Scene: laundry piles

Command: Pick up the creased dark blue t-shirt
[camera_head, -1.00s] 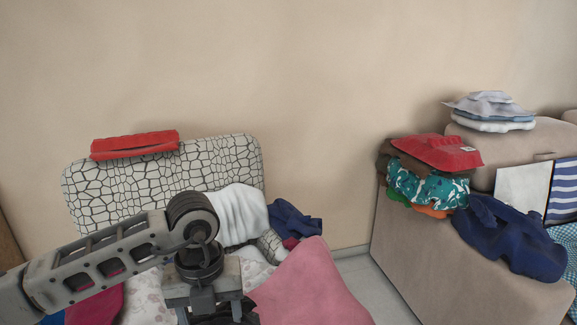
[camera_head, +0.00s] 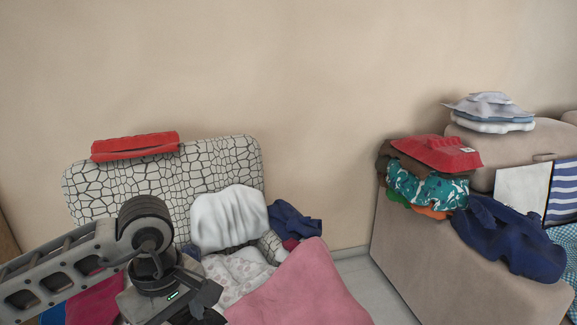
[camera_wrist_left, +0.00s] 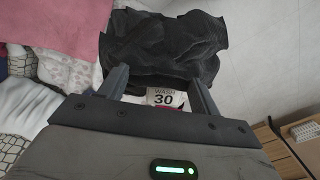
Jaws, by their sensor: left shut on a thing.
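My left gripper (camera_wrist_left: 158,80) is shut on a creased black-looking cloth (camera_wrist_left: 165,45), which spreads beyond the fingertips in the left wrist view. I cannot tell whether it is the dark blue t-shirt. In the head view the left gripper is low, in front of the patterned chair, with its fingers mostly hidden or cut off. A crumpled dark blue garment (camera_head: 510,240) lies on the beige sofa at the right. Another dark blue cloth (camera_head: 294,219) lies at the right side of the patterned chair. My right gripper is not in view.
The patterned chair (camera_head: 160,185) holds a red folded item (camera_head: 135,145), a white cloth (camera_head: 228,217) and a pink cloth (camera_head: 300,290). The beige sofa (camera_head: 415,265) bears folded piles.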

